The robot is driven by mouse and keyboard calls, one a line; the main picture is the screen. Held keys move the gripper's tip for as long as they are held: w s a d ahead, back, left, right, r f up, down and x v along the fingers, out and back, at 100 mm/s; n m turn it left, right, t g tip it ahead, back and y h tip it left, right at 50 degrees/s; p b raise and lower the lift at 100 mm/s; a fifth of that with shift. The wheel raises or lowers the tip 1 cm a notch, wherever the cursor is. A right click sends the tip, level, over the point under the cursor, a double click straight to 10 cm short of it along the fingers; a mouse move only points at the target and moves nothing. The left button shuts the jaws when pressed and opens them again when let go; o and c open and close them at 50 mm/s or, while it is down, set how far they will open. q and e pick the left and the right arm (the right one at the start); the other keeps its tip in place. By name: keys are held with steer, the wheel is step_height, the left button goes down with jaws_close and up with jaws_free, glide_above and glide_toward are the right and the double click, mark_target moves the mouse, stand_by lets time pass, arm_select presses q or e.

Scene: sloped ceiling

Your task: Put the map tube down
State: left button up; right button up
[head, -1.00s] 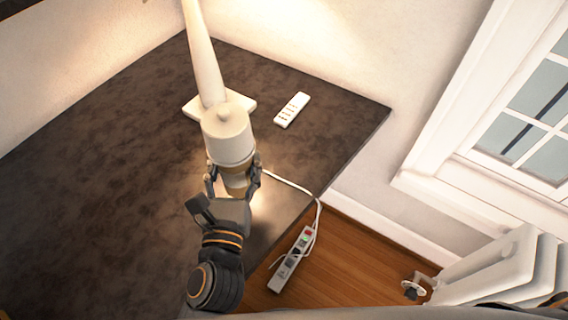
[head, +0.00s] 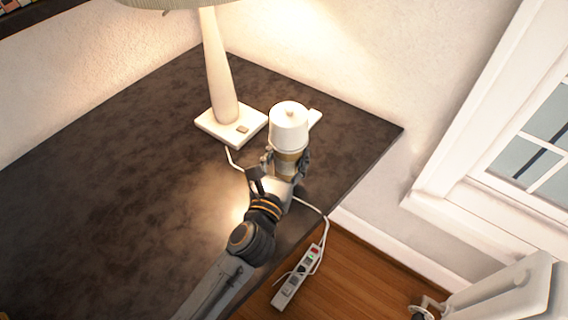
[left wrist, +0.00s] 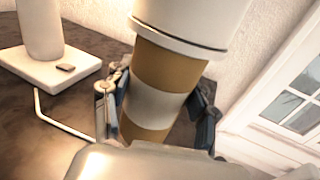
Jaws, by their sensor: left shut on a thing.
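The map tube (head: 289,128) is an upright cylinder with a wide white cap and a tan and white banded body. My left gripper (head: 285,165) is shut around its banded body, over the right part of the dark table (head: 120,150). In the left wrist view the tube (left wrist: 160,90) stands between the two fingers of the gripper (left wrist: 155,110), slightly tilted in the picture. The tube's lower end is hidden by my gripper, so I cannot tell whether it touches the table.
A lit lamp (head: 222,75) with a square white base stands left of the tube. A white remote (head: 315,117) is partly hidden behind the tube. A white cord runs over the table edge to a power strip (head: 298,277) on the wooden floor. The table's left side is clear.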

mark_target(284, 164)
arm_select(q)
steer(key=shift+w+a+f, duration=0.25)
steer(key=shift+w+f, duration=0.3)
steer(key=shift+f, duration=0.15)
steer(key=f, duration=0.1)
steer(key=f+b, duration=0.1)
steer(key=f, duration=0.1)
steer(key=shift+w+a+f+b, duration=0.25)
steer(key=shift+w+b, duration=0.1)
steer(key=shift+f, duration=0.25)
steer(key=shift+f, duration=0.2)
steer(key=o, duration=1.1)
steer(key=shift+o, duration=0.2)
